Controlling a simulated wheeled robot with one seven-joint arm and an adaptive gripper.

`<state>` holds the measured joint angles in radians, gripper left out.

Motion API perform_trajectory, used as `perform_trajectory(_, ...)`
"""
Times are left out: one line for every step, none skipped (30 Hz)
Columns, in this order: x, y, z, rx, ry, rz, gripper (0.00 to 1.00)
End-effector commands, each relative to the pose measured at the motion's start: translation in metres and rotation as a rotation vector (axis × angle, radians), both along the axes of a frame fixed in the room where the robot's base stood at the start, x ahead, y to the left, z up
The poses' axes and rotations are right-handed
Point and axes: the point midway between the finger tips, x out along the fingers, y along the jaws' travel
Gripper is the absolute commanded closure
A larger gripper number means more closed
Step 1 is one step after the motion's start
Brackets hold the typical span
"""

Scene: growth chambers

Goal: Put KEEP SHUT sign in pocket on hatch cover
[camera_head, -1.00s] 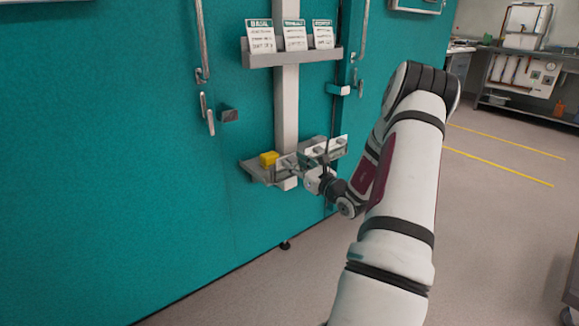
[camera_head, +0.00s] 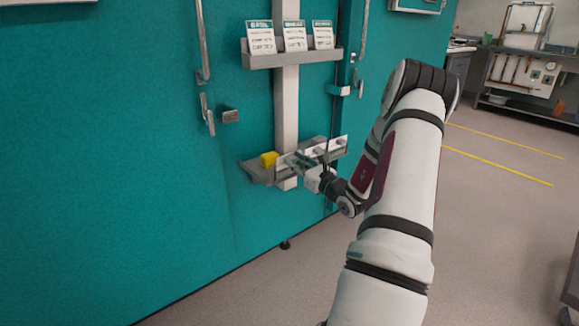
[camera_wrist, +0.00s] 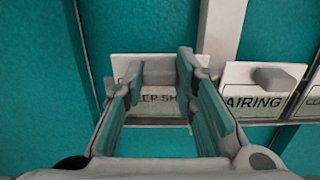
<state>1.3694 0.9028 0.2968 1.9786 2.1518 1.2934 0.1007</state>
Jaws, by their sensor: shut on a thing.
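The KEEP SHUT sign (camera_wrist: 160,96) is a white plate with dark lettering, partly covered by my fingers in the wrist view. Its grey raised grip block (camera_wrist: 159,73) lies between my fingertips. My gripper (camera_wrist: 160,68) is shut on this sign at the lower shelf.
An AIRING sign (camera_wrist: 255,100) with a grey block stands close right of my gripper. An upper rack (camera_head: 293,57) holds three cards. Door handles (camera_head: 202,45) stick out from the teal wall.

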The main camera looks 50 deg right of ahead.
Motion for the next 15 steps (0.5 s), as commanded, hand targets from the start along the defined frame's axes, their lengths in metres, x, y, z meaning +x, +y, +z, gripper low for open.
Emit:
perform_trajectory(0.0000,0.0000,-0.0002,0.000,0.000,0.000,1.00)
perform_trajectory(0.0000,0.0000,-0.0003,0.000,0.000,0.000,1.00)
perform_trajectory(0.0000,0.0000,-0.0003,0.000,0.000,0.000,1.00)
perform_trajectory(0.0000,0.0000,-0.0004,0.000,0.000,0.000,1.00)
perform_trajectory(0.0000,0.0000,-0.0004,0.000,0.000,0.000,1.00)
perform_trajectory(0.0000,0.0000,-0.0004,0.000,0.000,0.000,1.00)
perform_trajectory(0.0000,0.0000,-0.0004,0.000,0.000,0.000,1.00)
perform_trajectory(0.0000,0.0000,-0.0003,0.000,0.000,0.000,1.00)
perform_trajectory(0.0001,0.0001,0.0000,0.000,0.000,0.000,1.00)
perform_trajectory(0.0001,0.0001,0.0004,0.000,0.000,0.000,1.00)
perform_trajectory(0.0001,0.0001,0.0009,0.000,0.000,0.000,1.00)
perform_trajectory(0.0001,0.0001,0.0019,0.000,0.000,0.000,1.00)
perform_trajectory(0.0001,0.0001,0.0027,0.000,0.000,0.000,1.00)
perform_trajectory(0.0001,0.0001,0.0038,0.000,0.000,0.000,1.00)
perform_trajectory(0.0001,0.0001,0.0053,0.000,0.000,0.000,1.00)
